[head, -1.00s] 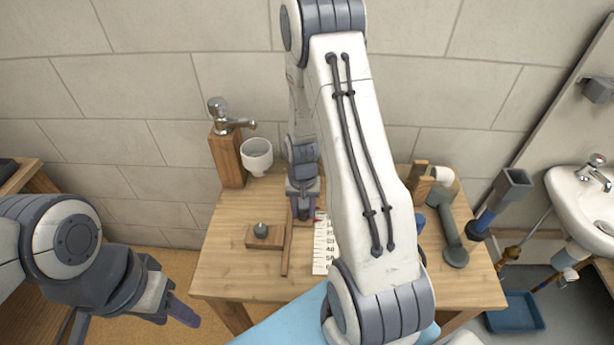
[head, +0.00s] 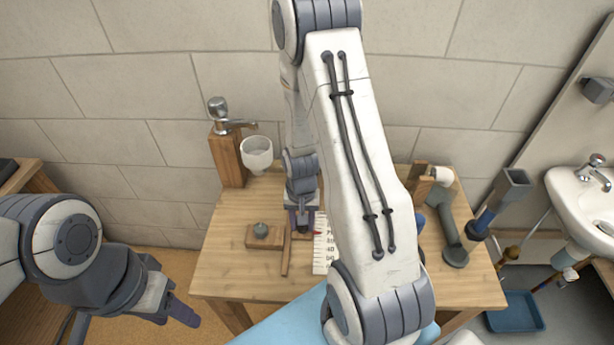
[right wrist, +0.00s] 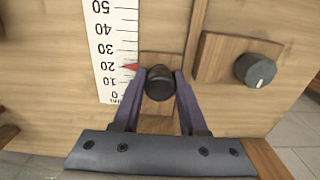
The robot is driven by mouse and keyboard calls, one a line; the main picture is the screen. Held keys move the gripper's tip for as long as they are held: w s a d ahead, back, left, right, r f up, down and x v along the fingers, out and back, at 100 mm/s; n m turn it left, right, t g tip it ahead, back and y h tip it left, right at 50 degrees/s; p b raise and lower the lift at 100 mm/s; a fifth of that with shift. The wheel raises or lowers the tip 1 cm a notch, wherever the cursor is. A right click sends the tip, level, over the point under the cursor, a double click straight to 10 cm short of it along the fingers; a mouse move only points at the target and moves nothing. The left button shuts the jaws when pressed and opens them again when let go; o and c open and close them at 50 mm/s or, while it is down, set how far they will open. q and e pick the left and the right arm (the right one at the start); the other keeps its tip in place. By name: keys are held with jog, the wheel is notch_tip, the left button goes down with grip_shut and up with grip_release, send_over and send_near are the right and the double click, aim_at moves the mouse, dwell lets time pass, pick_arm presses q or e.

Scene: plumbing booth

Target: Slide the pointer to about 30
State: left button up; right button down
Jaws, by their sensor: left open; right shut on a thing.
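My right gripper (right wrist: 160,92) is shut on the dark round knob (right wrist: 160,80) of the slider. The knob sits on a wooden block beside a white printed scale (right wrist: 112,25). The slider's red pointer (right wrist: 130,67) touches the scale's edge at about 20 in the right wrist view. In the head view the scale (head: 321,252) is partly hidden by my right arm, and my right gripper (head: 302,228) is at its left side. My left gripper (head: 183,312) is open and empty, left of the table's front edge.
A wooden block with a grey dial (head: 262,231) lies left of the slider, with a thin wooden strip (head: 287,250) between. A tap on a wooden post (head: 230,155) and a white cup (head: 257,155) stand at the back left. A grey pipe (head: 449,230) is at the right.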

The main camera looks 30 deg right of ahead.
jog(key=shift+s+a, duration=0.35)
jog(key=shift+s, duration=0.2)
jog(key=shift+s+a, duration=0.3)
jog(key=shift+s, duration=0.2)
grip_release()
jog(key=shift+w, duration=0.1)
jog(key=shift+w+r+p, duration=0.1)
jog(key=shift+r+p, duration=0.35)
jog(key=shift+r, duration=0.05)
notch_tip(320, 180, up, 6)
jog(key=p, duration=0.5)
jog(key=shift+p, duration=0.3)
